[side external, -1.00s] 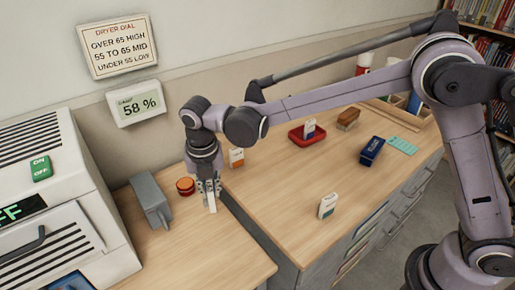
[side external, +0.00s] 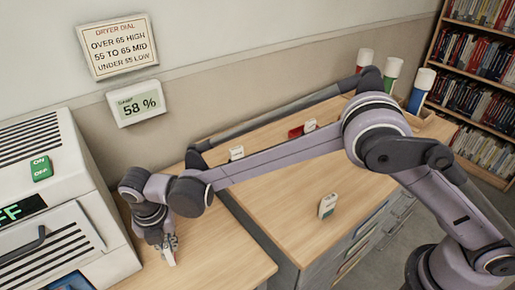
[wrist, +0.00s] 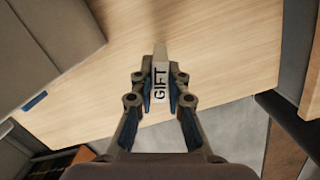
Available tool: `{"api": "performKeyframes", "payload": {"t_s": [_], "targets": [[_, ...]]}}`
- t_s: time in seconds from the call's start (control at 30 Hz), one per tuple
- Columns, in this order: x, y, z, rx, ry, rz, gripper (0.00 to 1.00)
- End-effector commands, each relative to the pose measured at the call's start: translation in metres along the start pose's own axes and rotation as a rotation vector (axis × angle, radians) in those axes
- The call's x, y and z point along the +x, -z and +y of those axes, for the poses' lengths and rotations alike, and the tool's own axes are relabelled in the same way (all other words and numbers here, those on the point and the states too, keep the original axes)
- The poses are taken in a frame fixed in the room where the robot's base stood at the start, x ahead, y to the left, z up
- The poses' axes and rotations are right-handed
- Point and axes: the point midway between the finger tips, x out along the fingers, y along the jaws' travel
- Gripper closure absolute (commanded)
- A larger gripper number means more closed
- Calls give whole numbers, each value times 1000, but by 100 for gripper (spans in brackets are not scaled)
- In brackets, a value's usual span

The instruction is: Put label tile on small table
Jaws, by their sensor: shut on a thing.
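My gripper (side external: 168,243) is shut on a label tile (side external: 169,259), a pale narrow piece, over the small wooden table (side external: 225,258) beside the machine. In the wrist view my gripper (wrist: 160,92) has its fingers on both sides of the tile (wrist: 160,83), and its black letters read GIFT. The wooden top (wrist: 225,50) lies below it. I cannot tell whether the tile touches the surface.
A pale machine (side external: 60,205) stands at the left. The small table's front right is clear.

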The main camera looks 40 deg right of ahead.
Motion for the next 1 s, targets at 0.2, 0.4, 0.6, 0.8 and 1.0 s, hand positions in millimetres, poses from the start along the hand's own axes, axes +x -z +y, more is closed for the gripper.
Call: {"api": "performKeyframes", "payload": {"t_s": [0.2,0.4,0.6,0.8,1.0], "targets": [[22,3,0,0,0,0,100],[40,5,0,0,0,0,100],[40,5,0,0,0,0,100],[42,5,0,0,0,0,68],[42,5,0,0,0,0,63]]}}
